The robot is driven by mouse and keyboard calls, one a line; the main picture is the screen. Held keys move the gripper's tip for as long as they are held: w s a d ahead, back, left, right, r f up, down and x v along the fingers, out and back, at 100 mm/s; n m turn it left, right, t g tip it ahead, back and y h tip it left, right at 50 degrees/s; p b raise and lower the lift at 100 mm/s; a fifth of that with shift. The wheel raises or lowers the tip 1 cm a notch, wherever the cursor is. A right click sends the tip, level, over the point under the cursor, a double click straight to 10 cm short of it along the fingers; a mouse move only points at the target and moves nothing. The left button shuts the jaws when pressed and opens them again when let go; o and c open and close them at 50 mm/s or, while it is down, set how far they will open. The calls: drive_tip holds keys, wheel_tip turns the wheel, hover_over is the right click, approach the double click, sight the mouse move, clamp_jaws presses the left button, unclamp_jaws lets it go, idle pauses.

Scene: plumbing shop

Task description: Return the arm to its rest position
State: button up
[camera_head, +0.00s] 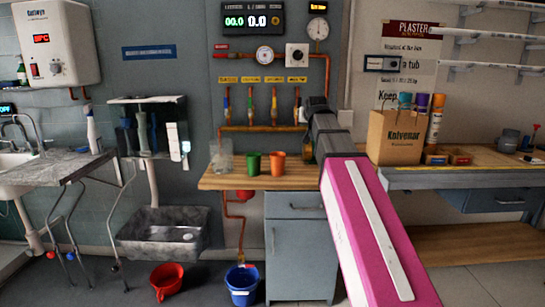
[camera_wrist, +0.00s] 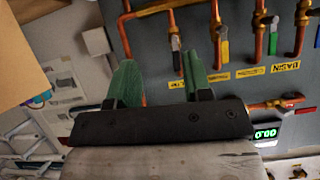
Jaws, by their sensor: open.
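My arm (camera_head: 365,230), pink and white with dark joints, reaches from the lower right up over the wooden counter towards the wall with the taps. My gripper (camera_wrist: 157,62) shows in the wrist view with two green fingers spread apart and nothing between them. In the head view the fingers are not clearly visible behind the dark wrist part of the arm. The wrist view is turned over, with the copper pipes and coloured valve handles beyond the fingers.
A green cup (camera_head: 253,163) and an orange cup (camera_head: 277,165) stand on the wooden counter (camera_head: 230,182), left of my arm. A cardboard box (camera_head: 394,140) with spray cans is close on its right. Several taps (camera_head: 250,103) line the wall. Red (camera_head: 167,279) and blue (camera_head: 242,287) buckets stand on the floor.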

drive_tip(key=s+d+f+g, duration=0.1)
drive_tip(key=s+f+g, duration=0.3)
drive_tip(key=f, duration=1.1)
drive_tip(key=s+d+f+g, duration=0.2)
drive_tip(key=s+f, duration=0.4)
drive_tip(key=f, duration=0.9)
drive_tip(key=s+d+f+g, duration=0.1)
drive_tip(key=s+f+g, duration=0.5)
drive_tip(key=s+f, duration=1.2)
drive_tip(key=shift+s+d+f, duration=0.2)
drive_tip(key=shift+s+f, duration=0.05)
drive_tip(key=shift+f, duration=0.5)
